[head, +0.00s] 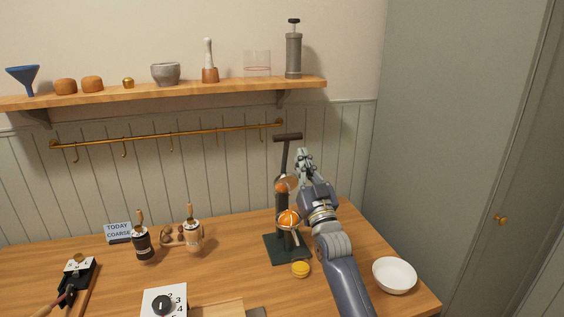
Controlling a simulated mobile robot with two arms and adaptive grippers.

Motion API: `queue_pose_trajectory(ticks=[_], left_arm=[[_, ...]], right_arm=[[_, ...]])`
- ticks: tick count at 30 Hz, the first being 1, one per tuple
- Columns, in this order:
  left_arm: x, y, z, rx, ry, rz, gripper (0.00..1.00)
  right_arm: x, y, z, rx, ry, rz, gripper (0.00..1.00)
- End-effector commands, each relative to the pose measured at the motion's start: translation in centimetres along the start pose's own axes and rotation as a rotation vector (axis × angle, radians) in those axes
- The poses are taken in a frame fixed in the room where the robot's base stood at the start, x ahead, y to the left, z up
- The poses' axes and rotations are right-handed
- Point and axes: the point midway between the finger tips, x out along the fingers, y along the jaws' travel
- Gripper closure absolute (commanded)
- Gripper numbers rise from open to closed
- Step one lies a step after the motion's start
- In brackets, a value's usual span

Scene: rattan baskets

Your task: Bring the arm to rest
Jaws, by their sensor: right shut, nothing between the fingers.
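My right arm comes in from the lower right. Its gripper (304,160) is shut and empty, raised beside the upright of a dark press-like stand (284,252) with a tall lever handle (287,140). The gripper overlaps the stand in the picture, and I cannot tell whether they touch. Orange and copper-coloured parts (288,220) of the stand show just left of my arm. My left gripper is out of view.
A white bowl (394,276) stands at the table's right end, and a small yellow round thing (300,270) lies by the stand. A shelf (180,91) and a brass hook rail (170,136) are behind. A grey cabinet (450,120) is at the right.

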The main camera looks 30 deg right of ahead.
Motion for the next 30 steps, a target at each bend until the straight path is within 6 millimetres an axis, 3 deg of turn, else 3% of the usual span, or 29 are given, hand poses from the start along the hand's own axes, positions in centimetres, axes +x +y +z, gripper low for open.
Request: queue_pose_trajectory(ticks=[8,11,13,17,21,25,30], left_arm=[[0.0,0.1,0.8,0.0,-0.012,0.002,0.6],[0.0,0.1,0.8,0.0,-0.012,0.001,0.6],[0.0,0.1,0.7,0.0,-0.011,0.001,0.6],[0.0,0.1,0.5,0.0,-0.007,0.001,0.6],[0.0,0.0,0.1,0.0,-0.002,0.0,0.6],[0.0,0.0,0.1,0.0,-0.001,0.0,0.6],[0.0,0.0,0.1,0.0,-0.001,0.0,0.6]], right_arm=[[-0.9,-0.7,0.9,-0.003,-0.037,-0.016,1.0],[-3.1,-2.5,3.5,-0.012,-0.143,-0.06,1.0],[-5.8,-4.3,6.0,-0.023,-0.257,-0.104,1.0],[-12.8,-7.7,10.8,-0.05,-0.51,-0.191,1.0],[-21.8,-10.4,14.4,-0.08,-0.786,-0.269,1.0],[-30.7,-11.8,15.9,-0.109,-1.034,-0.324,1.0],[-40.8,-12.3,15.5,-0.142,-1.307,-0.37,1.0]])
